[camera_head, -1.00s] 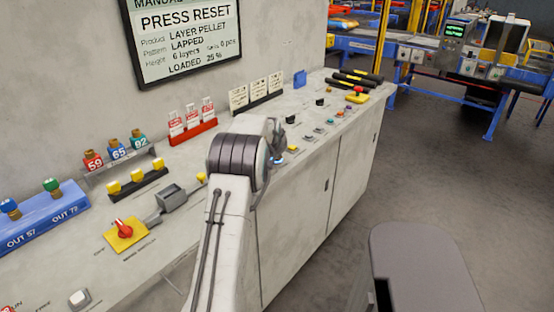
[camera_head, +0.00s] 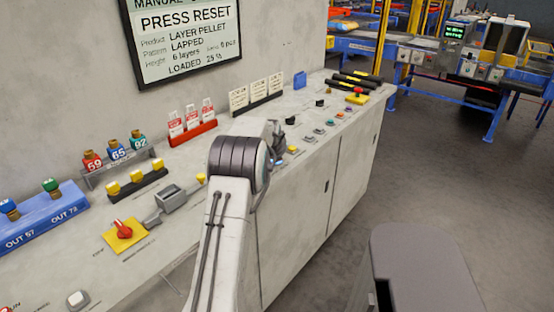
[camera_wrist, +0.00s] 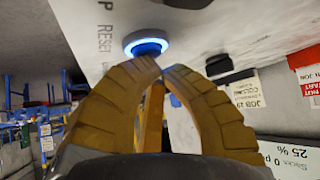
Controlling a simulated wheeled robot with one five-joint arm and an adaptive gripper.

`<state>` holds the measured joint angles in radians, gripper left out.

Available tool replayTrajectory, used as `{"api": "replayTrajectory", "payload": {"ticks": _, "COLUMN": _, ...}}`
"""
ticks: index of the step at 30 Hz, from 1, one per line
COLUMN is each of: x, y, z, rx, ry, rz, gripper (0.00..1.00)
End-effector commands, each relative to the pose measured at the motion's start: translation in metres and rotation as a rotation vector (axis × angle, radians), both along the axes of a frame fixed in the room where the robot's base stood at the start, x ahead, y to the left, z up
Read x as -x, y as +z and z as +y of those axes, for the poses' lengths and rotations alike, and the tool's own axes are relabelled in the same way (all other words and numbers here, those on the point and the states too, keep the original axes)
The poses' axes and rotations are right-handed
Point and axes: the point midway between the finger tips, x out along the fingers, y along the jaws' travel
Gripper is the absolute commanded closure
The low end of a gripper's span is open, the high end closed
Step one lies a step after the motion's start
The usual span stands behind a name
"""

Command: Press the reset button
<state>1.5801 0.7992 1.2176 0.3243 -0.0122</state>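The reset button (camera_wrist: 146,45) shows in the wrist view as a round button with a glowing blue-white ring and a dark blue centre, next to the printed word RESET. My gripper (camera_wrist: 160,70) has its two ribbed yellow-brown fingers brought together at the tips, with nothing held between them. The fingertips overlap the button's near edge in the picture; I cannot tell whether they touch it. In the head view my arm hides the gripper and most of the button area on the console (camera_head: 300,185).
A dark round control (camera_wrist: 219,65) stands beside the button. A wall display (camera_head: 185,38) reads PRESS RESET.

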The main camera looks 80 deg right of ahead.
Motion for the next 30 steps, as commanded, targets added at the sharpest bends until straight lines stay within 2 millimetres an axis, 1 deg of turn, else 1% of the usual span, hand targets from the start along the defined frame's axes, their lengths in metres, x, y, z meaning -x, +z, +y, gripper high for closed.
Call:
{"api": "replayTrajectory", "payload": {"ticks": 12, "x": 0.0, "y": -0.006, "z": 0.0, "rx": -0.002, "ry": 0.0, "rz": 0.0, "gripper": 1.0}}
{"api": "replayTrajectory", "payload": {"ticks": 20, "x": 0.0, "y": -0.006, "z": 0.0, "rx": -0.003, "ry": 0.0, "rz": 0.0, "gripper": 1.0}}
{"api": "replayTrajectory", "payload": {"ticks": 26, "x": 0.0, "y": -0.002, "z": 0.0, "rx": -0.003, "ry": 0.0, "rz": 0.0, "gripper": 1.0}}
{"api": "replayTrajectory", "payload": {"ticks": 30, "x": 0.0, "y": 0.005, "z": 0.0, "rx": -0.002, "ry": 0.0, "rz": 0.0, "gripper": 1.0}}
